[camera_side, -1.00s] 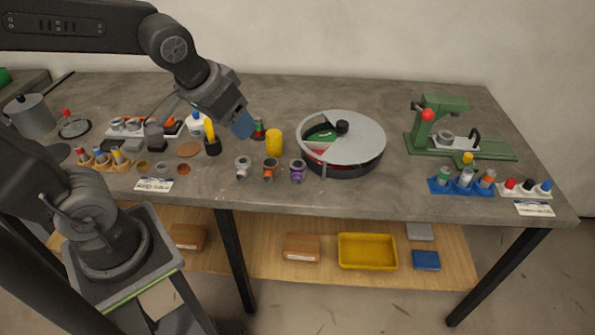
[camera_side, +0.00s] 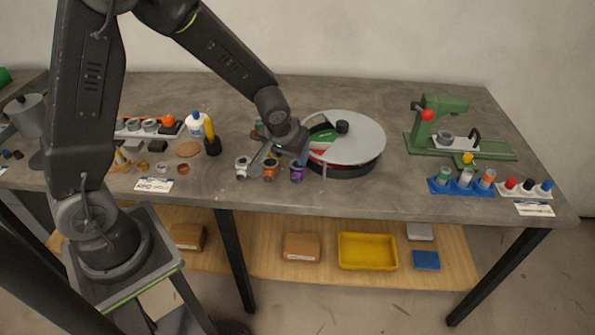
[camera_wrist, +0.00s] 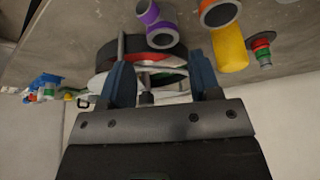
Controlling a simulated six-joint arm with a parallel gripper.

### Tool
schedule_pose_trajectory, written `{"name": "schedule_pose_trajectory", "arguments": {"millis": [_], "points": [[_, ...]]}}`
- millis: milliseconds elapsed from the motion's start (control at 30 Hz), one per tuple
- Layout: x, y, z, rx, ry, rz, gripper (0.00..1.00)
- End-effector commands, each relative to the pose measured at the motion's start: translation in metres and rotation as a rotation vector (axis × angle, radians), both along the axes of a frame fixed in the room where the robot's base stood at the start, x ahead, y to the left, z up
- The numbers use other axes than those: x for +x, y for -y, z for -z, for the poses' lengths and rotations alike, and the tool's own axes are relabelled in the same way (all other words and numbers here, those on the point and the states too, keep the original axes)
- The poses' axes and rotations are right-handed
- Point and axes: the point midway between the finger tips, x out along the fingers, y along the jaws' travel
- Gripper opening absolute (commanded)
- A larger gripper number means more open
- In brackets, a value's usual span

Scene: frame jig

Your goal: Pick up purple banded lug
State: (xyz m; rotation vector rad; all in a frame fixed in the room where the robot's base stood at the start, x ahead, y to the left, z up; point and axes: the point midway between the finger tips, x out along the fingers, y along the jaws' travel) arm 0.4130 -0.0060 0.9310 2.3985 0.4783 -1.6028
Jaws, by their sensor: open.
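The purple banded lug (camera_side: 297,173) is a grey pipe-like piece with a purple band, on the bench just left of the round turntable. In the wrist view, the purple banded lug (camera_wrist: 163,33) shows at the top, ahead of the space between my fingers. My gripper (camera_side: 303,156) is just above and behind it in the side view, with its blue fingers partly hidden by the wrist. In the wrist view, my gripper (camera_wrist: 162,72) has its two blue fingers spread with no part held between them.
An orange banded lug (camera_side: 269,169) stands close to the left, with a pale lug (camera_side: 242,168) beyond it. The grey-lidded turntable (camera_side: 362,142) is close on the right. A yellow cylinder (camera_wrist: 230,48) stands near the lugs. The bench front is clear.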

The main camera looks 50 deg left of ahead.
Motion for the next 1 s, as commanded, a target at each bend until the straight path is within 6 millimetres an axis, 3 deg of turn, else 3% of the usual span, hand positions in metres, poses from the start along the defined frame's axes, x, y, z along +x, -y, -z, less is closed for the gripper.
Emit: {"name": "schedule_pose_trajectory", "arguments": {"millis": [100,367,700,1000], "points": [[0.007,-0.003,0.019,0.0,-0.003,0.0,0.57],[0.013,-0.006,0.035,0.0,-0.001,0.0,0.57],[0.028,-0.013,0.074,-0.001,-0.002,0.001,0.57],[0.031,-0.014,0.079,-0.001,0.0,0.0,0.57]]}}
